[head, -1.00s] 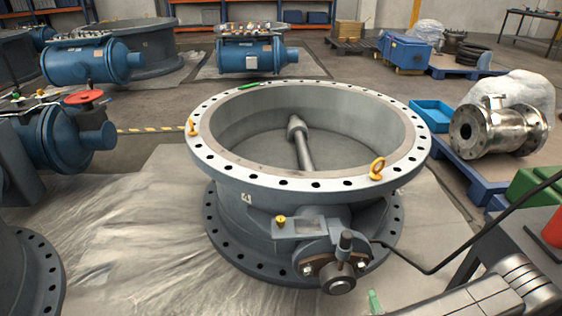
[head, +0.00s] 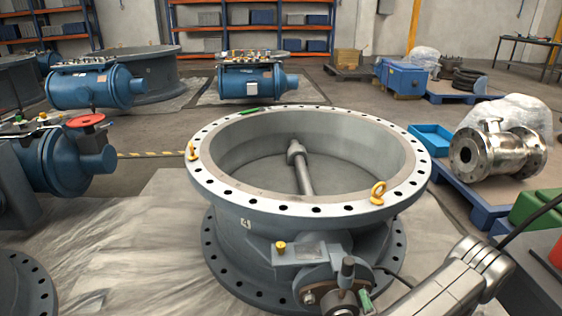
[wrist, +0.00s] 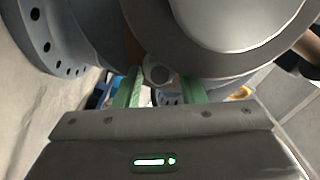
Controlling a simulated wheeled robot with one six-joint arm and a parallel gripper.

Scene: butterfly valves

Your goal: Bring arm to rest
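The large grey-blue butterfly valve (head: 300,232) lies flat on sheeting, with a wide bolted flange around its open bore. Its shaft end and actuator mount (head: 335,285) face me at the lower front. My gripper shows in the wrist view (wrist: 163,88) as two green fingers spread apart, with nothing visibly held between them. Beyond them are a bolt head (wrist: 158,73) and a large round grey valve part close in front. In the head view, one green fingertip (head: 366,300) shows just right of the shaft end; the other finger cannot be made out.
A silver pipe fitting (head: 490,150), a blue tray (head: 430,139) and a green box (head: 538,205) stand on the right. Blue valve bodies (head: 95,90) stand on the left and behind. The sheeted floor (head: 130,240) left of the valve is clear.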

